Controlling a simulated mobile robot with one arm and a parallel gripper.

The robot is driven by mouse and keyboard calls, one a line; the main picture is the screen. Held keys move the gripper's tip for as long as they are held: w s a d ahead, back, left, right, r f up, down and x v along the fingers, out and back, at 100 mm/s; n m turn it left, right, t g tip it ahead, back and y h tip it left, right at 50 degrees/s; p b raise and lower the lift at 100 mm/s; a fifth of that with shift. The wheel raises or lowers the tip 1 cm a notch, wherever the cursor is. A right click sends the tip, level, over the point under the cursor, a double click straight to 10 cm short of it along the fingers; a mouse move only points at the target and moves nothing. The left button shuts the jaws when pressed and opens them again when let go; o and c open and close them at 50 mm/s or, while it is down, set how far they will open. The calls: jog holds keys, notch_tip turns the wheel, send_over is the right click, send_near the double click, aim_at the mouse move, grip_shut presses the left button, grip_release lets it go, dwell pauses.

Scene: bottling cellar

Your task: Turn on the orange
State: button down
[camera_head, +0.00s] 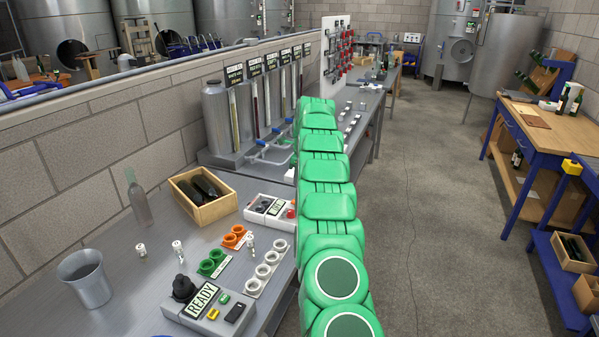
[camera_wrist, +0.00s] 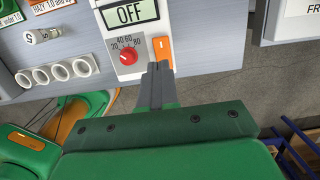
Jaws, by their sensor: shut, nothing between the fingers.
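A white box (camera_wrist: 118,48) with a display reading OFF (camera_wrist: 130,13) stands on the grey bench. Its face carries an orange rocker switch (camera_wrist: 162,48) and a red dial (camera_wrist: 128,57) with numbers around it. My gripper (camera_wrist: 159,67) is shut and empty. Its dark fingertips are at the lower edge of the orange switch, and I cannot tell whether they touch it. In the head view the same box (camera_head: 254,215) sits left of my green arm, with its red dial (camera_head: 291,213) showing.
Next to the box are a wooden crate of bottles (camera_head: 215,210), orange rings (camera_head: 233,237), green rings (camera_head: 213,263) and white rings (camera_head: 264,271). A READY panel (camera_head: 207,305) and a metal cup (camera_head: 86,279) are nearer.

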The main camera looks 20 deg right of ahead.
aim_at(295, 201)
jog(key=f, duration=0.7)
jog(key=shift+w+a, duration=0.35)
jog(key=shift+a+f, duration=0.1)
jog(key=shift+f, duration=0.25)
jog(key=shift+w, duration=0.1)
jog(key=shift+f, duration=0.2)
jog(key=shift+s+d+r, duration=0.25)
jog(key=shift+s+d, duration=0.25)
